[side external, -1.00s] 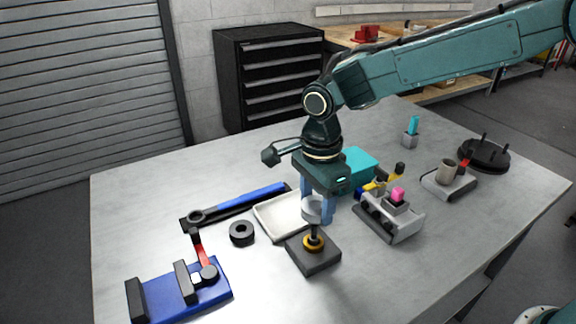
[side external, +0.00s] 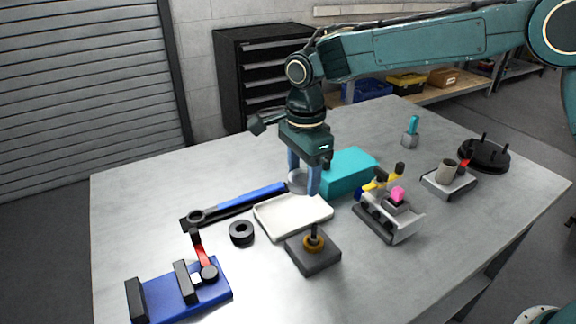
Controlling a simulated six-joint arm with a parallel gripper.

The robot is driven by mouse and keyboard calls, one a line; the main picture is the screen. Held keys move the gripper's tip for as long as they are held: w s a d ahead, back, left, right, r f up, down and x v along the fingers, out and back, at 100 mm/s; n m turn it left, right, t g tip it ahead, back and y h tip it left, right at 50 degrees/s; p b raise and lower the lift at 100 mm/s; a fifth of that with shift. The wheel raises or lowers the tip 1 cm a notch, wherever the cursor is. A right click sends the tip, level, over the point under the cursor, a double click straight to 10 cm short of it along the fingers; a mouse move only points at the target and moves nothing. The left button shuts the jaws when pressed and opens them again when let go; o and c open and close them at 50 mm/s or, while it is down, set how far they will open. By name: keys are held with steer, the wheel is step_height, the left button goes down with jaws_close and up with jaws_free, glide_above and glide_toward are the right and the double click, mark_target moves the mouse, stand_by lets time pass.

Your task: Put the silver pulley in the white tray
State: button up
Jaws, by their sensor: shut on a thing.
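My gripper (side external: 303,188) is shut on the silver pulley (side external: 297,177), a pale grey round part held between its two blue fingers. One finger hides part of the pulley. The pulley appears above the back right part of the white tray (side external: 275,231), a shallow tray lying flat on the table. The tray looks empty. I cannot tell the exact height of the pulley over it.
A dark block with a post and a brass-coloured ring (side external: 313,254) stands in front of the tray. A black ring (side external: 241,233) and a blue-handled wrench (side external: 240,202) lie left. A teal box (side external: 350,170) and a grey fixture (side external: 388,214) stand right.

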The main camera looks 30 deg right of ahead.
step_height(320, 180, up, 4)
glide_above(293, 214)
steer(key=shift+r, duration=0.65)
steer(key=shift+f, duration=0.1)
step_height(293, 214, down, 20)
steer(key=shift+r, duration=0.1)
stand_by(0.7)
steer(key=o, duration=0.9)
